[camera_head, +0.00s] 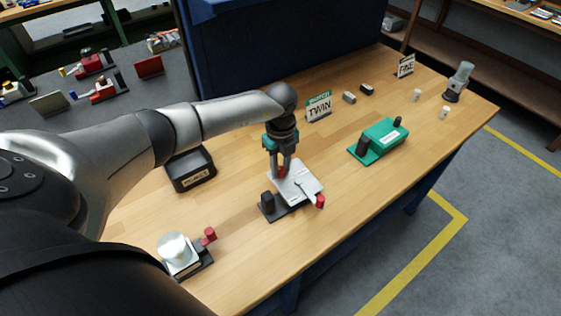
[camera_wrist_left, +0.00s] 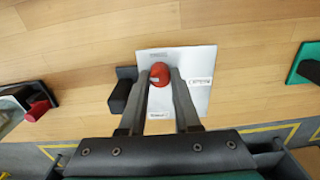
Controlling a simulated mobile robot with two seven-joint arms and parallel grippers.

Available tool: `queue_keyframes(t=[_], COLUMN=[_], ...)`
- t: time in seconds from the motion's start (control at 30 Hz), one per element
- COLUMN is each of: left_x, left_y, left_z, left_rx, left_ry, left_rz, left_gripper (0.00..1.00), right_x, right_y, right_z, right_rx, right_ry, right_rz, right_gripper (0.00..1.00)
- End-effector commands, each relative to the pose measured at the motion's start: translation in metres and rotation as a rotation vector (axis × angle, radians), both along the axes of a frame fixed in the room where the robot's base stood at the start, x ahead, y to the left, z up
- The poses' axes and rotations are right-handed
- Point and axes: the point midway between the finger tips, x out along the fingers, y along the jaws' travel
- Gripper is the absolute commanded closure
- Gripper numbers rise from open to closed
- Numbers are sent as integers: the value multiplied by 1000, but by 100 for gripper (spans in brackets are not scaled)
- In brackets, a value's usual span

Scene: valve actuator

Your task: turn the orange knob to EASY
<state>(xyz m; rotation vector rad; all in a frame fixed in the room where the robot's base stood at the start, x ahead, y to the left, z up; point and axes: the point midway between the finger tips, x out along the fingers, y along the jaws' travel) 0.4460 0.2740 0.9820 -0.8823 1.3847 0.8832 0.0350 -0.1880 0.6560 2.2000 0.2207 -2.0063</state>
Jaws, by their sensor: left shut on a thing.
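The orange-red knob (camera_wrist_left: 160,72) sits on a pale grey plate (camera_wrist_left: 200,60) with small labels at its top, right and bottom edges; I cannot read them surely, so I cannot tell which is EASY. My left gripper (camera_wrist_left: 160,80) is shut on the knob, one finger on each side. In the head view my left gripper (camera_head: 281,172) points down at the plate (camera_head: 305,185), and the fingers partly hide the knob. The plate is on a dark base (camera_head: 285,211), with a black block (camera_head: 267,201) on its left. My right gripper is not in view.
A red-ended lever (camera_head: 320,201) sticks out at the plate's front right. A green device (camera_head: 380,141) stands to the right, a black bin (camera_head: 190,169) to the left, a silver-topped device (camera_head: 176,252) front left. A TWIN sign (camera_head: 319,106) stands behind.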

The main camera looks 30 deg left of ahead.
Motion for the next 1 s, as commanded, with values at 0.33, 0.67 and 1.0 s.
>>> queue_keyframes(t=[0.33,0.67,1.0], left_x=[1,1,1], left_y=[0,0,0], left_z=[1,0,0], left_rx=[-2,-2,-1], left_ry=[-2,-2,-2], left_rz=[118,133,131], left_gripper=[100,100,50], right_x=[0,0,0], right_y=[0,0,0], right_z=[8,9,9], right_rx=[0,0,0], right_ry=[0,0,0], right_rz=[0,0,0], right_gripper=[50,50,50])
